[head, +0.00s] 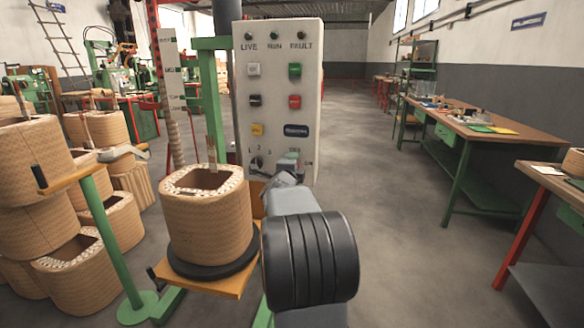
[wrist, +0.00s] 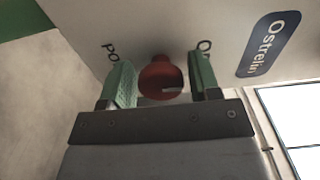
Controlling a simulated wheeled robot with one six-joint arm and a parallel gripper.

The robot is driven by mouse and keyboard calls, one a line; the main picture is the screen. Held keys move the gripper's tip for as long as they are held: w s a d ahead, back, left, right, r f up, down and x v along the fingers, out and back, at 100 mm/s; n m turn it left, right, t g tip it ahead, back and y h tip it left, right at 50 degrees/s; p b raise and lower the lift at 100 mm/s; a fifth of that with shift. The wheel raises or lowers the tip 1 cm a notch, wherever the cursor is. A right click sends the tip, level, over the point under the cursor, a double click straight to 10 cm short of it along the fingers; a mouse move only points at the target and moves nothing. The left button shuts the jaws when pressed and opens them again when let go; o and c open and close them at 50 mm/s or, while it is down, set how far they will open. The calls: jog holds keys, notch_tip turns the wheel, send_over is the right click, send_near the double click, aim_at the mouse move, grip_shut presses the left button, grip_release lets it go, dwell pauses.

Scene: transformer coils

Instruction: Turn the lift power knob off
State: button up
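The red knob (wrist: 162,77) sits on the pale panel face in the wrist view, with a short white mark on it. My gripper (wrist: 163,72) is open, with one green finger on each side of the knob. Whether either finger touches it I cannot tell. Parts of dark lettering show beside both fingers. In the head view the control panel (head: 276,110) stands upright, with a small black knob (head: 257,163) at its lower left. My gripper (head: 290,165) is at the panel's lower right there, and my arm hides the red knob.
A wound coil (head: 205,222) stands on a wooden platform (head: 232,284) left of my arm. Several more coils (head: 85,265) are stacked at the far left, near a green post (head: 110,235). Workbenches (head: 480,128) line the right wall. The floor (head: 390,220) between is clear.

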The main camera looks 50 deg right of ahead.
jog(key=shift+o, duration=0.9)
jog(key=p+v, duration=0.1)
jog(key=v, duration=1.3)
jog(key=shift+w, duration=0.1)
